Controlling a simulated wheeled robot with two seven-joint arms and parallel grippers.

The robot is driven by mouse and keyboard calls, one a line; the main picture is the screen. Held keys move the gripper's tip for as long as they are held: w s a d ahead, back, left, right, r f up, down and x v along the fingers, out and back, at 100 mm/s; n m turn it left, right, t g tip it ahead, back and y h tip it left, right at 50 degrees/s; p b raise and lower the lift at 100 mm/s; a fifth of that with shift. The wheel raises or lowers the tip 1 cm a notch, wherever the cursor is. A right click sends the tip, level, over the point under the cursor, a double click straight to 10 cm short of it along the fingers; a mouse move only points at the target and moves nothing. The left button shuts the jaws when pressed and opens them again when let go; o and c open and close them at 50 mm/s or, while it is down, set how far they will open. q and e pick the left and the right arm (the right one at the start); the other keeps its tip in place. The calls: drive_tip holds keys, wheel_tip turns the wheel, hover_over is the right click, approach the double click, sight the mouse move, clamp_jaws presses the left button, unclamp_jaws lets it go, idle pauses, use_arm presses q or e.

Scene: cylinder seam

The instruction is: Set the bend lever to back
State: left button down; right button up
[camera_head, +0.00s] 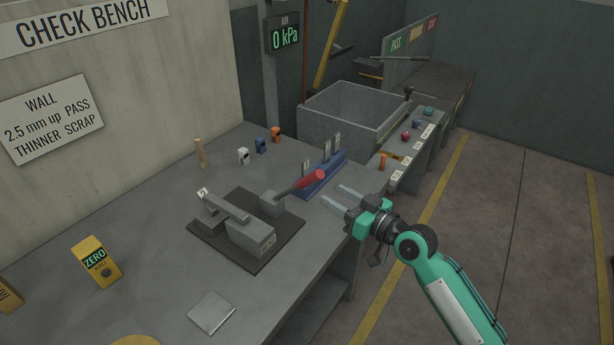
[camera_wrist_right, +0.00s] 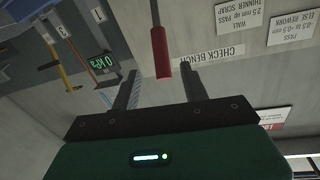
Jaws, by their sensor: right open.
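The bend lever (camera_head: 310,181) has a red grip on a dark rod and rises slantwise from a grey block on the right of the bend fixture (camera_head: 259,238). The fixture is a dark plate on the bench with grey blocks, one labelled BEND. My right gripper (camera_head: 338,196) is open and empty, just right of the red grip. In the right wrist view, the red grip (camera_wrist_right: 160,52) appears between the lines of the two open fingers (camera_wrist_right: 160,82), its end near their tips. I see no contact. My left gripper is not in view.
A blue rack (camera_head: 322,177) with upright tags stands just behind the lever. Small blocks and a wooden peg (camera_head: 200,152) stand farther back. A yellow ZERO gauge (camera_head: 96,261) and a square plate (camera_head: 212,313) are at the front. A large grey bin (camera_head: 352,112) stands beyond the bench.

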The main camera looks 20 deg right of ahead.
sight(308, 180)
drive_tip(key=p+x, duration=0.1)
drive_tip(key=x, duration=0.8)
drive_tip(key=shift+r+p, duration=0.1)
drive_tip(key=shift+p, duration=0.25)
drive_tip(key=shift+w+a, duration=0.15)
drive_tip(key=shift+w, duration=0.1)
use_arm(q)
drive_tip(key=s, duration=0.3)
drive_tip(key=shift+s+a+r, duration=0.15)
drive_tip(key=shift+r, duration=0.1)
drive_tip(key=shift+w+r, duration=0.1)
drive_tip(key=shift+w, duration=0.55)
use_arm(e)
clamp_jaws()
